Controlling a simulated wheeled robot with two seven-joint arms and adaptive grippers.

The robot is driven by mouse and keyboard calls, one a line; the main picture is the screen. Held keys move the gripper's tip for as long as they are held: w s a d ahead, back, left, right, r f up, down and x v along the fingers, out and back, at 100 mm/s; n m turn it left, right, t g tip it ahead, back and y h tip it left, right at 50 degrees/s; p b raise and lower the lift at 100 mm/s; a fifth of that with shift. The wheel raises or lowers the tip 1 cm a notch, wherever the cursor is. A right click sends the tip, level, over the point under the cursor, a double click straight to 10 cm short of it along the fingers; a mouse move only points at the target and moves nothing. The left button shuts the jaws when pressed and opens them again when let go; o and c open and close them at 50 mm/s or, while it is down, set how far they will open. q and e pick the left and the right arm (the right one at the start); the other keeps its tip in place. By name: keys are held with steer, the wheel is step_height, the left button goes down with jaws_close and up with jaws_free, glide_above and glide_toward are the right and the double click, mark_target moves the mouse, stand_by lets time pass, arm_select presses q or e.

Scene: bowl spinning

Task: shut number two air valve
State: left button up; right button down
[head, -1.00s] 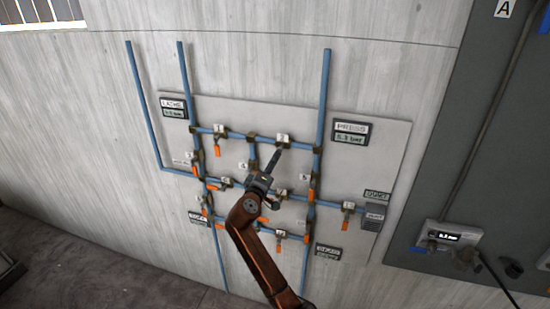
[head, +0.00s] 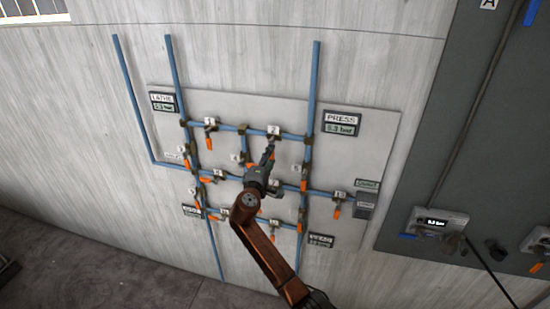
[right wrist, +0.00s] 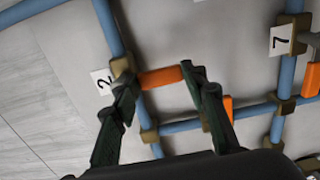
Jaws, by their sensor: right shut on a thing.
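The number two air valve, with a white tag "2" (right wrist: 102,82), sits on a blue pipe in the right wrist view. Its orange handle (right wrist: 161,77) points across the pipe. My right gripper (right wrist: 158,82) is shut on this handle, with one finger by the brass valve body and the other at the handle's far end. In the head view my right gripper (head: 269,148) reaches up to the pipe panel, just below the valve's tag (head: 273,130), and partly hides the valve. My left gripper is not in view.
Several other orange-handled valves are close by, including number 7 (right wrist: 282,40) in the right wrist view. The LATHE display (head: 163,107) and PRESS display (head: 341,129) both read about 5.3 bar. A grey cabinet (head: 430,160) stands at right.

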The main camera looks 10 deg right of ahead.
steer(key=c, duration=1.6)
jaws_free()
steer(key=shift+r, duration=0.1)
steer(key=o, duration=0.4)
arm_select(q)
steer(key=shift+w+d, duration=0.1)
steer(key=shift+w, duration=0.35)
arm_select(e)
steer(key=shift+o, duration=0.2)
steer(key=v, duration=1.2)
steer(key=shift+a, duration=0.1)
